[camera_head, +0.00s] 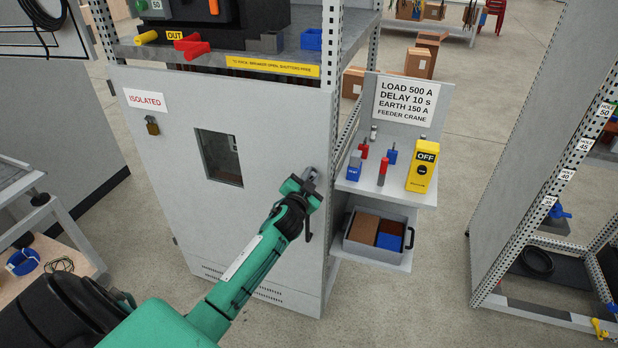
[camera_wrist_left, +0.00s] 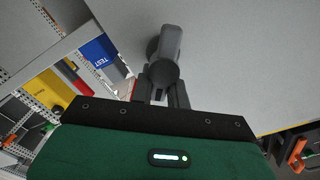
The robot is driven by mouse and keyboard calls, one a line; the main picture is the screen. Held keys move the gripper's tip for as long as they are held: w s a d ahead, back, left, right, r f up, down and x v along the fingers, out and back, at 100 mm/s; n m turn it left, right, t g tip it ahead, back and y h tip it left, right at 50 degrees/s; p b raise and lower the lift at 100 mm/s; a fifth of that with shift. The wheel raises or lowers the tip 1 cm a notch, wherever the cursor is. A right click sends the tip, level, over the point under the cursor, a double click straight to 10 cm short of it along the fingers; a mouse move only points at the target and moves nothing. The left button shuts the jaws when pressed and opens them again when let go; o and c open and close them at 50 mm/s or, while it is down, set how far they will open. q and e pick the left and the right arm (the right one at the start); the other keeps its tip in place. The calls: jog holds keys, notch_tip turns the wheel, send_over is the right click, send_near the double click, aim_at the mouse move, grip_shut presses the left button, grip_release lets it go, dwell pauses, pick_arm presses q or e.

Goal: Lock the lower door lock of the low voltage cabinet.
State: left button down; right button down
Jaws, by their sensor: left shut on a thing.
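The low voltage cabinet door (camera_head: 255,232) is a grey panel with a small window, and it appears shut. My left gripper (camera_head: 308,184) is at the right edge of this door, at about the window's height. It is shut on a grey door handle (camera_head: 310,173). In the left wrist view the handle (camera_wrist_left: 166,58) is a dark grey bar with a round part, between the fingers (camera_wrist_left: 163,88). A dark piece (camera_head: 308,225) hangs on the door edge just below the gripper. I cannot tell which lock part it is. My right gripper is not in view.
A side shelf (camera_head: 398,190) right of the door holds a yellow OFF box (camera_head: 422,168) and small red and blue parts. A grey bin (camera_head: 375,245) sits below it. A padlock (camera_head: 152,126) hangs under the ISOLATED sign (camera_head: 146,100). Open floor (camera_head: 430,300) lies to the right.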

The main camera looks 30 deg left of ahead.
pick_arm(q)
jog(key=m, duration=0.5)
jog(key=shift+d+f+m+b, duration=0.3)
jog(key=shift+d+f, duration=0.05)
jog(key=shift+f, duration=0.05)
jog(key=m, duration=0.5)
jog(key=shift+w+d+f, duration=0.1)
jog(key=shift+f, duration=0.3)
jog(key=c, duration=1.4)
grip_release()
jog(key=shift+o, duration=0.2)
